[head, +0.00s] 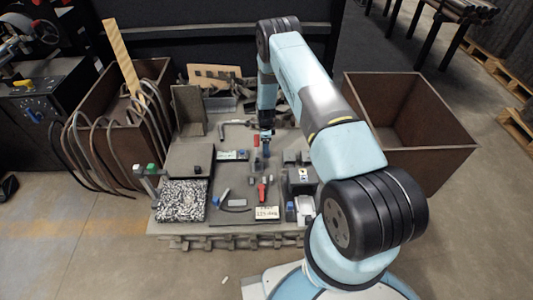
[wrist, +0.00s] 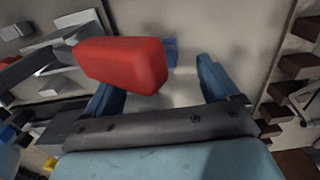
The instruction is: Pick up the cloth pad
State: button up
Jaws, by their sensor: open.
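A square, speckled black-and-white pad (head: 182,201), which looks like the cloth pad, lies flat at the front left of the workbench in the head view. I cannot confirm its material. My gripper (head: 266,148) hangs over the middle of the bench, behind and to the right of the pad, well apart from it. In the wrist view my gripper (wrist: 160,88) has its two blue fingers spread apart. A red block-like part (wrist: 125,62) shows large across the left finger; I cannot tell whether they touch. I see no pad in the wrist view.
The bench (head: 235,228) holds several small tools, a red-handled piece (head: 262,192) and a white label card (head: 267,213). A dark flat block (head: 190,160) lies behind the pad. Brown bins stand on the left (head: 110,100) and right (head: 425,155). Curved hoses (head: 75,150) hang at left.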

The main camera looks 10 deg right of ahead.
jog(key=shift+d+f, duration=0.15)
jog(key=shift+f, duration=1.35)
jog(key=shift+d+f, duration=0.1)
jog(key=shift+f, duration=1.35)
jog(key=c, duration=1.2)
jog(key=shift+r, duration=0.1)
jog(key=shift+r, duration=0.55)
jog(key=shift+s+r, duration=0.25)
jog(key=shift+r, duration=1)
jog(key=s+r, duration=0.3)
jog(key=s, duration=0.1)
jog(key=s+r, duration=0.3)
jog(key=s, duration=0.2)
jog(key=s+r, duration=0.3)
jog(key=s, duration=0.1)
jog(key=shift+s+d+r, duration=0.1)
jog(key=shift+s+r, duration=0.05)
jog(key=shift+s, duration=0.2)
